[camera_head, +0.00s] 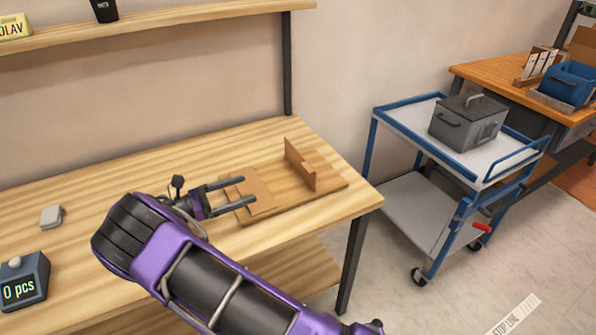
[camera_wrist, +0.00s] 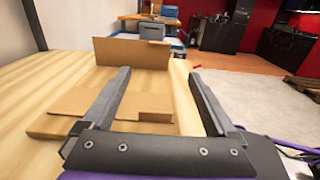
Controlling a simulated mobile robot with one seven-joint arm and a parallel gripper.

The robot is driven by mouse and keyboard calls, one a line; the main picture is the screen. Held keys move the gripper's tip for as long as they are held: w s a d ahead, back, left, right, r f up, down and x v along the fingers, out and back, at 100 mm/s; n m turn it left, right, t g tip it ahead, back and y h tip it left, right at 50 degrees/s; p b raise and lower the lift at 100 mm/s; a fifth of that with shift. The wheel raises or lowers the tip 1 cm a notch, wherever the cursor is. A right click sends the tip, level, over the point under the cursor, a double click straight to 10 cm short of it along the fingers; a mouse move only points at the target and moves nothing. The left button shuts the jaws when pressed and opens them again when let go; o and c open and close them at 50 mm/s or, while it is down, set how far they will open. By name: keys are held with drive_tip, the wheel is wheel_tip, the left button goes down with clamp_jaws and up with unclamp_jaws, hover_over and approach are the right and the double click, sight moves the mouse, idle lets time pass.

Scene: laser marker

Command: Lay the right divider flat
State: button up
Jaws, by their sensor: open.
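The right divider (camera_head: 299,166) is a brown panel standing upright on a wooden base board (camera_head: 325,186). It also shows upright ahead in the wrist view (camera_wrist: 130,53). Another brown panel (camera_head: 262,193), apparently the left divider, lies flat on the board's left part. It shows flat below the fingers in the wrist view (camera_wrist: 140,102). My gripper (camera_head: 247,189) is open and empty, its two fingers spread above the flat panel and pointing toward the upright one. The fingertips (camera_wrist: 160,73) appear short of the upright divider, with a gap between.
The board lies on a wooden table (camera_head: 140,170) near its right end. A counter box (camera_head: 24,283) and a small grey object (camera_head: 51,217) are at the left. A blue-framed cart (camera_head: 400,118) with a grey lidded box (camera_head: 468,123) stands at the right. A shelf (camera_head: 170,17) hangs above.

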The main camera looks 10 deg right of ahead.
drive_tip(key=x, duration=1.7)
clamp_jaws()
